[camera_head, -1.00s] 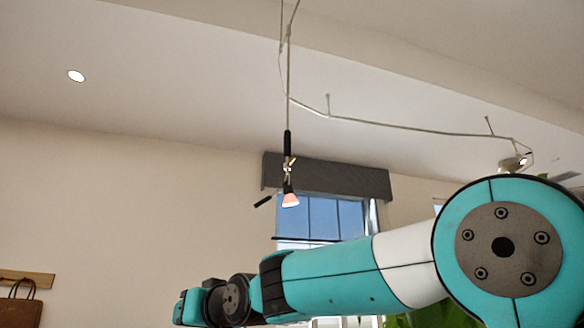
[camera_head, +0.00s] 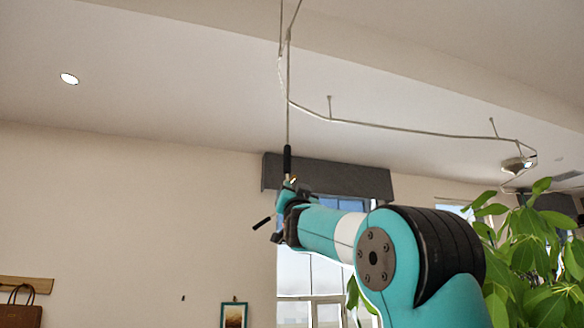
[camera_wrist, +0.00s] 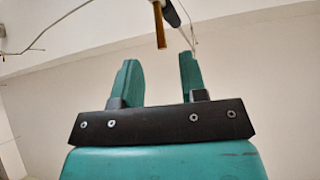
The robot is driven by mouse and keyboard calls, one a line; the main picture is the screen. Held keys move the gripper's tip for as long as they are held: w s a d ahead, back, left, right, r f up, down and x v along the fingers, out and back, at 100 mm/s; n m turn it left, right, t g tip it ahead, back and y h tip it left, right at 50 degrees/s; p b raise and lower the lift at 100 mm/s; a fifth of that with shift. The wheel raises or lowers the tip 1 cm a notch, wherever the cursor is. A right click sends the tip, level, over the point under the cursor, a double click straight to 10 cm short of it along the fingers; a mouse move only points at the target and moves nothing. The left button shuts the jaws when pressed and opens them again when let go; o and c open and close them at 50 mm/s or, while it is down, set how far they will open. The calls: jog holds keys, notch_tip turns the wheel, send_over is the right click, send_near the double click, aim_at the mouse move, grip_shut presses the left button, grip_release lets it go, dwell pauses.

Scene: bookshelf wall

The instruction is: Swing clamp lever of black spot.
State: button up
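The black spot (camera_head: 287,160) hangs from a thin vertical rod below a ceiling cable rail. Its black cylinder shows in the head view, and its lower part and shade are hidden behind my arm. A short dark bar (camera_head: 262,222) sticks out lower left of it. In the wrist view, a brown-orange lever (camera_wrist: 159,25) hangs beside the black cylinder (camera_wrist: 171,12), beyond my fingertips and between them across the picture. My gripper (camera_wrist: 158,57) is open and empty, its two teal fingers apart. I see no contact with the lever.
The cable rail (camera_head: 430,133) runs along the ceiling to the right. A leafy plant (camera_head: 525,250) stands at the right, beside my arm. A window (camera_head: 305,270) with a grey pelmet (camera_head: 330,180) is behind. The space left of the spot is clear.

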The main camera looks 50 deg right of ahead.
aim_at(292, 181)
jog(key=p+x, duration=0.4)
jog(key=x, duration=0.2)
jog(key=shift+w+d+r+p, duration=0.1)
jog(key=shift+r+p, duration=0.25)
jog(key=shift+r, duration=0.1)
jog(key=shift+p+x, duration=0.7)
jog(key=shift+x, duration=0.2)
jog(key=shift+w+d+f, duration=0.1)
jog(key=shift+f, duration=0.1)
jog(key=shift+c, duration=0.2)
grip_shut()
